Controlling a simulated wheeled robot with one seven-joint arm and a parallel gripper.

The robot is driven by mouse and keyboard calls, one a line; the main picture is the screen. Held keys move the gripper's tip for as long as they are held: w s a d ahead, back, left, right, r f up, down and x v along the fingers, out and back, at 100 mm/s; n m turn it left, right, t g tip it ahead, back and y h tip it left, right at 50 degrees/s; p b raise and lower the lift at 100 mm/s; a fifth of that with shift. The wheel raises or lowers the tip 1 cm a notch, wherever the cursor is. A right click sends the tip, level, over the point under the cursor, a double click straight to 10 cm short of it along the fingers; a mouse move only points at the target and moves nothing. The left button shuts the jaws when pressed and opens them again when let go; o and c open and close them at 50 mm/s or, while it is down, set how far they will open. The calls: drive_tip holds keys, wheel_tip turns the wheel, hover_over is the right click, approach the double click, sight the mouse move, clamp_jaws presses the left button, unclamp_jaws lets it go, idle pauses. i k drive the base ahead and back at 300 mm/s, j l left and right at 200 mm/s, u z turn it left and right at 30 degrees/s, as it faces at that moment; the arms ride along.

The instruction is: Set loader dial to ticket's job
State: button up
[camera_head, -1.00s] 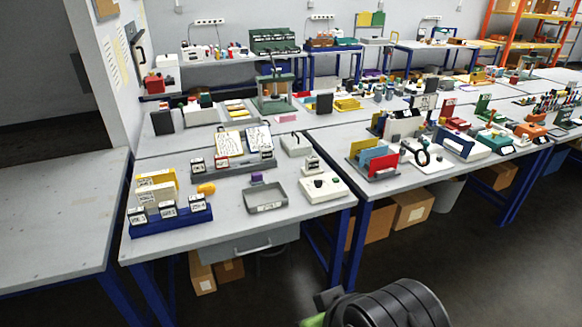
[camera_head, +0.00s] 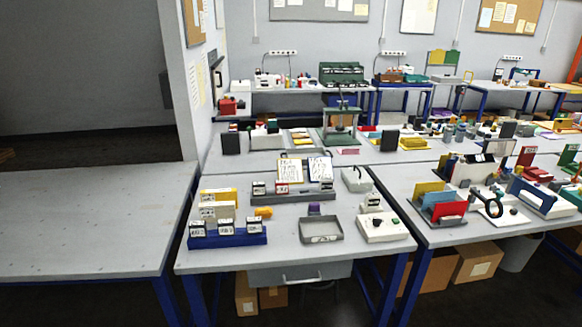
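A white box (camera_head: 384,229) with a small dark knob and a green spot on top stands at the right of the front bench; it may carry the loader dial, but its setting is too small to read. Either may be the ticket; the writing is unreadable. Small labelled blocks (camera_head: 226,228) sit in a blue rack (camera_head: 228,241) at the front left. My gripper is not in view.
The front bench (camera_head: 280,225) also holds a grey tray (camera_head: 321,230) and an orange piece (camera_head: 264,211). A bare grey table (camera_head: 80,220) stands at left. A second bench with coloured folders (camera_head: 440,205) is at right. Cardboard boxes (camera_head: 478,262) lie below.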

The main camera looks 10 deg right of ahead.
sight(376, 223)
drive_tip(key=i+l+u, duration=0.95)
drive_tip(key=l, duration=0.3)
drive_tip(key=i+l+u, duration=0.25)
drive_tip(key=l+u, duration=0.25)
drive_tip(key=l, duration=0.3)
drive_tip(key=i, duration=0.05)
